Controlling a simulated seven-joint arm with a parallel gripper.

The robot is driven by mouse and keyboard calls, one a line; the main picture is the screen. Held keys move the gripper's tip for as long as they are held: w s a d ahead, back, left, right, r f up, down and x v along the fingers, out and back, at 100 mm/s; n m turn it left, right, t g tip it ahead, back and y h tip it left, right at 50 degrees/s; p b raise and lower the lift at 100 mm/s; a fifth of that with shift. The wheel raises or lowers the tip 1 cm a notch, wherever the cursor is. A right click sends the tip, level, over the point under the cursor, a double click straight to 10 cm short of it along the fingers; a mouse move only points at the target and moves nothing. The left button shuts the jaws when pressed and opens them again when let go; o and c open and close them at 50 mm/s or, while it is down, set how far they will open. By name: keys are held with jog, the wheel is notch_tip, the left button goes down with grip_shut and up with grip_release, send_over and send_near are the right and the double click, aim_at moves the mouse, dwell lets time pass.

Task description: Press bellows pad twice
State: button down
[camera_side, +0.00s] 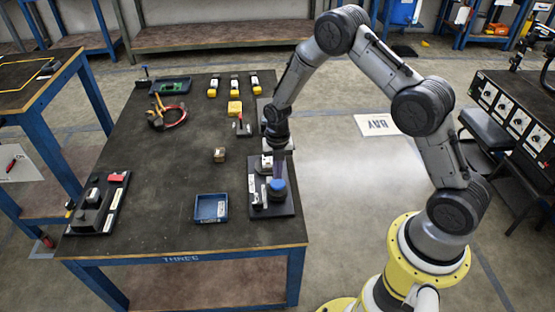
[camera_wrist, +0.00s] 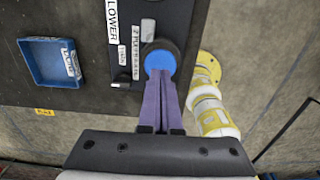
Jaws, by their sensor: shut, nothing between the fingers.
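The bellows pad (camera_side: 278,192) is a round pad with a blue top and dark sides on a black base plate (camera_side: 256,211) near the table's right front corner. In the wrist view, its blue top (camera_wrist: 160,59) shows just beyond my fingertips, beside a white label reading "2 PUFFS" or similar. My gripper (camera_side: 278,178) points down over the pad with its purple fingers together and nothing between them. In the wrist view, the fingertips (camera_wrist: 161,74) overlap the pad's near edge. I cannot tell whether they touch it.
A blue tray (camera_side: 210,219) sits left of the base plate, and a small brown block (camera_side: 219,155) lies behind it. The table's middle is mostly clear.

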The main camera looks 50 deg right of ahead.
aim_at(278, 183)
jog(key=shift+f, duration=1.05)
jog(key=shift+f, duration=1.05)
notch_tip(278, 183, up, 14)
jog(key=shift+r, duration=0.25)
